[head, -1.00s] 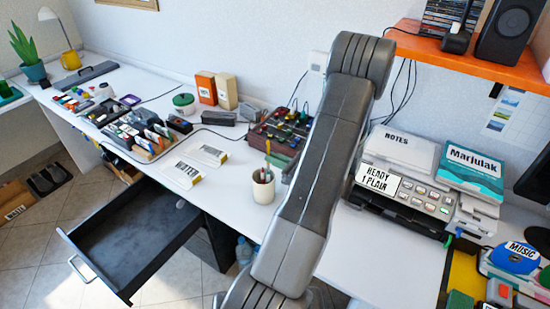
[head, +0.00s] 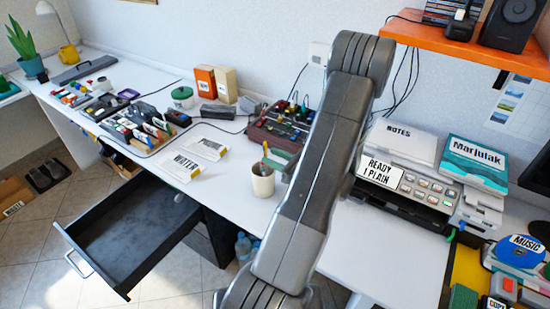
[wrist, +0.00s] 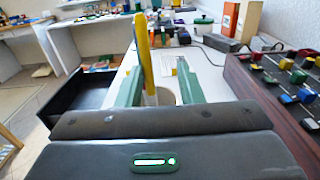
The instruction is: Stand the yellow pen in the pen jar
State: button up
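The cream pen jar (head: 262,182) stands upright on the white desk, left of my arm in the head view. The yellow pen (wrist: 143,55) stands steeply, leaning a little, with its lower end at the jar; its upper end shows above the rim in the head view (head: 265,150). In the wrist view the jar (wrist: 165,97) is partly hidden behind my gripper body. My gripper (wrist: 160,68) has its two green fingers apart, with the pen between them, nearer the left finger and a gap to the right one. My forearm hides most of the gripper in the head view.
A dark red box with knobs (head: 281,126) stands just behind the jar. An open drawer (head: 130,240) juts out below the desk at left. Labelled packets (head: 205,148) lie left of the jar. A printer (head: 405,180) stands right of my arm.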

jog(key=shift+d, duration=0.1)
jog(key=b+v, duration=0.2)
jog(key=v, duration=1.1)
jog(key=shift+s+d, duration=0.25)
jog(key=p+x, duration=0.1)
jog(key=x, duration=0.3)
jog(key=p+x, duration=0.1)
jog(key=x, duration=0.4)
jog(key=r+p+x, duration=0.1)
jog(key=x, duration=0.4)
jog(key=shift+r+p, duration=0.4)
jog(key=shift+r, duration=0.1)
